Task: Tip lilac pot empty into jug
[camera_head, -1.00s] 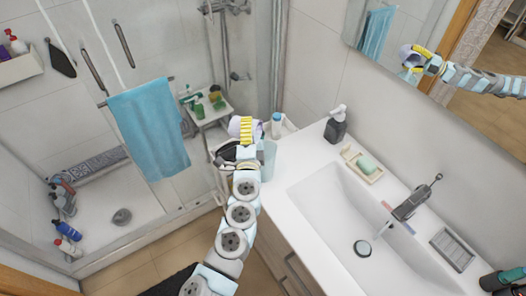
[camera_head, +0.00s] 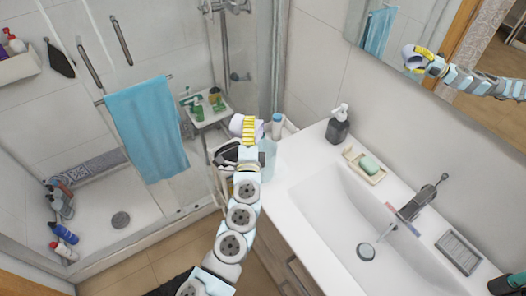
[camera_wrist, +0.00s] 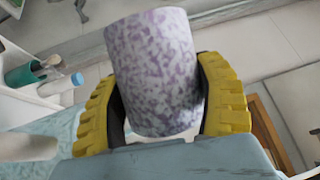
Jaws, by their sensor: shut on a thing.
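The lilac pot (camera_wrist: 152,75), speckled purple and white, fills the middle of the wrist view between the yellow fingers. My gripper (camera_wrist: 165,95) is shut on its sides. In the head view the pot (camera_head: 238,122) looks tilted, and my gripper (camera_head: 248,128) holds it above the near end of the counter. A pale blue, see-through vessel (camera_head: 268,152), which looks like the jug, stands just below and to the right of my gripper. A pale blue surface (camera_wrist: 62,128) at lower left in the wrist view may be the jug. The pot's inside is hidden, so its contents cannot be told.
A bottle with a blue cap (camera_head: 276,124) stands close behind the jug. A dark soap dispenser (camera_head: 338,126), a soap dish (camera_head: 365,168) and the sink (camera_head: 350,215) lie to the right.

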